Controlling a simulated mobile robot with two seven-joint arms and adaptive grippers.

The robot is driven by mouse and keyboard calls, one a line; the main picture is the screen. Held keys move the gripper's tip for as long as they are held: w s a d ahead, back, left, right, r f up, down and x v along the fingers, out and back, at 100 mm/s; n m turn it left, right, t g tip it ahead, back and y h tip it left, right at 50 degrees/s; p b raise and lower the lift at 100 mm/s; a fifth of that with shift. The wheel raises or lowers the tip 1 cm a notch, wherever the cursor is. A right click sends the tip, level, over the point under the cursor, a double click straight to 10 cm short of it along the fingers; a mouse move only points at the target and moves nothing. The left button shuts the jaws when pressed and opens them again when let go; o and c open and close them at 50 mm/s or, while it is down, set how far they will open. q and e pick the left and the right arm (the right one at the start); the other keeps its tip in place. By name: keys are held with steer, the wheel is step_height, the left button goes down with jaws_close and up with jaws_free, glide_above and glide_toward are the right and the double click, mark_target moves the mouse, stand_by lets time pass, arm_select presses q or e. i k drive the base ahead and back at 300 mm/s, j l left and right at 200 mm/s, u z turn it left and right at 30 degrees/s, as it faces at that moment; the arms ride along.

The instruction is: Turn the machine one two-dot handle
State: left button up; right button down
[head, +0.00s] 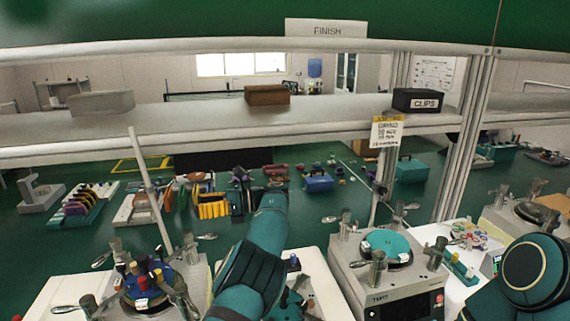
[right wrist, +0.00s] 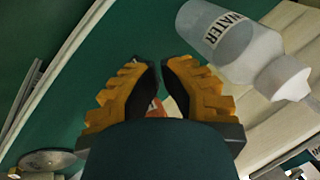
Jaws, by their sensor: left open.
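A lapping machine (head: 198,273) stands at lower left in the head view, left of the machine marked TWO (head: 385,290). Its own label is not in view. Several grey bar handles stand around its plate, including one at back left (head: 103,258) and one at back right (head: 205,237). I cannot make out dots on any of them. My left gripper (head: 274,181) is open at the far end of my forearm, right of these handles and apart from them. My right gripper (right wrist: 159,66) shows in the right wrist view with its fingers slightly apart and nothing clearly between them.
A shelf (head: 190,120) crosses the head view, bearing a brown box (head: 267,95) and a CLIPS box (head: 418,100). A thin upright post (head: 150,190) stands behind the left machine. A WATER bottle (right wrist: 235,40) lies beside my right gripper.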

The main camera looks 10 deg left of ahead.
mark_target(180, 294)
steer(key=k, duration=1.5)
